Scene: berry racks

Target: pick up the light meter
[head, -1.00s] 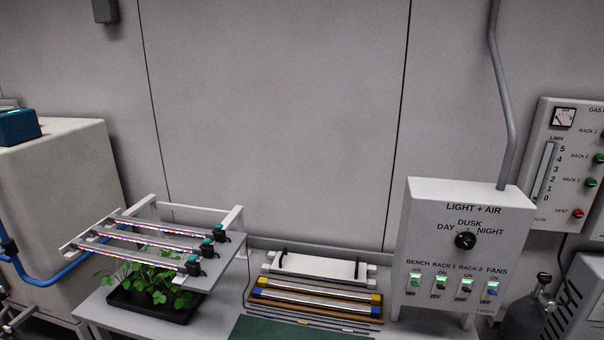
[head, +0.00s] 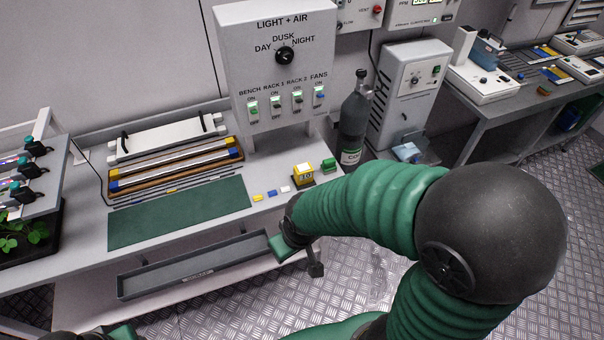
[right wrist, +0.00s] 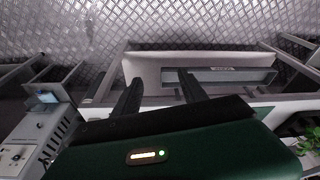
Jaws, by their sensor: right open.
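A small yellow box with a dark display, which looks like the light meter (head: 303,174), stands upright near the right end of the bench (head: 232,226) in the head view. My right arm crosses from the right, with its wrist just below and in front of the meter, apart from it. In the right wrist view my right gripper (right wrist: 160,78) has two dark fingers spread apart with nothing between them. The meter cannot be made out there. Only a green and dark part of my left arm shows at the bottom left edge of the head view; its fingers cannot be seen.
A green block (head: 329,165) stands just right of the meter, and small coloured pieces (head: 271,193) lie left of it. A green mat (head: 178,214) covers the bench front. A grey tray (head: 190,272) hangs below. A dark gas bottle (head: 354,125) stands behind, right of the control box (head: 283,78).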

